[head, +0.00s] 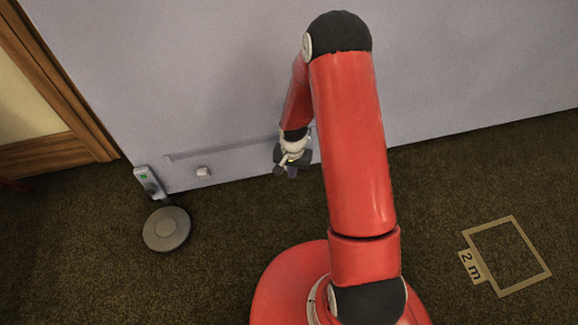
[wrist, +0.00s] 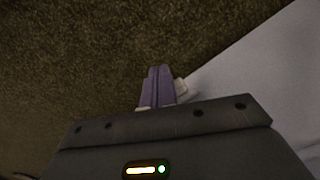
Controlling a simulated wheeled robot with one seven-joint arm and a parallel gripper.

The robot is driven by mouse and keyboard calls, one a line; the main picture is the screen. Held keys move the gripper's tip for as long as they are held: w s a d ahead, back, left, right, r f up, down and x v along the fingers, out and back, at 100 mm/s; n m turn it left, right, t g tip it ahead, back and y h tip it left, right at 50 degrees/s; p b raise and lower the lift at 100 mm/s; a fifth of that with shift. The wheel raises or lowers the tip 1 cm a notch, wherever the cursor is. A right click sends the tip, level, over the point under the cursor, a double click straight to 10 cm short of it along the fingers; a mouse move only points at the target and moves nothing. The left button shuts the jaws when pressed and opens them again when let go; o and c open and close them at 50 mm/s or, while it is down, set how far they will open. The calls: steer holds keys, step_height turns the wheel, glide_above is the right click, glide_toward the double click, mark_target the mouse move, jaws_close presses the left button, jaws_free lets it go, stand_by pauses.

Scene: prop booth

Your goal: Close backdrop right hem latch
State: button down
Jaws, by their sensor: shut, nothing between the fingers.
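The pale grey-lilac backdrop (head: 240,60) fills the back, with a thin raised hem bar (head: 225,146) low on it. A small white block (head: 203,173) sits on the backdrop below the bar's left part. I cannot tell whether it is the latch or how the latch stands. My gripper (head: 292,172) is low in front of the backdrop, to the right of that block and apart from it. In the wrist view its purple fingers (wrist: 156,88) are together and empty. A small pale piece (wrist: 181,88) shows just beyond them; most of it is hidden.
A wooden frame (head: 62,80) edges the backdrop. A square floor marking (head: 511,254) lies at the right. The carpet between is clear.

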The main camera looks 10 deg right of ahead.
steer(key=shift+f, duration=0.3)
steer(key=shift+w, duration=0.15)
